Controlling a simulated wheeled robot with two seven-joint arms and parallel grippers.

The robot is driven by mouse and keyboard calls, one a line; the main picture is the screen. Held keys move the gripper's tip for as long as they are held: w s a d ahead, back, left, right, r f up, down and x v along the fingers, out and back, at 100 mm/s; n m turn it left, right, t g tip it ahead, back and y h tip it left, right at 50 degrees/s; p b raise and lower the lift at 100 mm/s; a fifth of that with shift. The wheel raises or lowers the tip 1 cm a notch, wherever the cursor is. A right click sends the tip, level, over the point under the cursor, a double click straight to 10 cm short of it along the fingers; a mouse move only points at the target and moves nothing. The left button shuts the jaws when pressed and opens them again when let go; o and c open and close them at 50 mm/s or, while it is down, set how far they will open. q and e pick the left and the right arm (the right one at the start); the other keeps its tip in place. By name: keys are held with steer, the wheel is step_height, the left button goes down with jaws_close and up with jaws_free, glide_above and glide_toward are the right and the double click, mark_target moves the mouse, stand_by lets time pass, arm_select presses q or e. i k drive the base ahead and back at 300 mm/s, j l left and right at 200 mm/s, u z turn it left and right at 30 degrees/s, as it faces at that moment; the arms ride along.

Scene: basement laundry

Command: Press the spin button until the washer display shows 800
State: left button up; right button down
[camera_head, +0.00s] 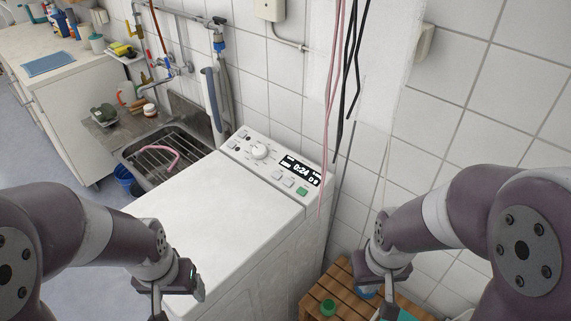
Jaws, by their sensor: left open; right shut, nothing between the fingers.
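The white top-loading washer (215,215) stands in the middle, with a sloped control panel at its back edge. Its black display (300,170) is lit and reads 0:24 in large digits; the smaller markings are too small to read. Below the display are pale buttons (289,182) and a green button (302,191); their labels are not legible, so I cannot tell which is spin. My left gripper (177,300) is open over the washer's near left part, away from the panel. My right gripper (380,300) is shut and empty, right of the washer, above a slatted wooden surface.
A round dial (260,152) is on the panel's left. Pink and black cables (345,80) hang down beside the panel's right end. A sink (165,150) with a rack and pipes lies behind left. The wooden slatted surface (312,298) holds a green-capped item (328,308).

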mark_target(288, 183)
steer(key=j+z, duration=0.15)
steer(key=j, duration=0.25)
steer(key=k+j+z, duration=0.15)
steer(key=j, duration=0.25)
steer(key=j+z, duration=0.15)
steer(key=j, duration=0.25)
steer(key=k+j+z, duration=0.15)
steer(key=j, duration=0.2)
steer(key=k+j+z, duration=0.15)
steer(key=j, duration=0.25)
steer(key=i, duration=0.5)
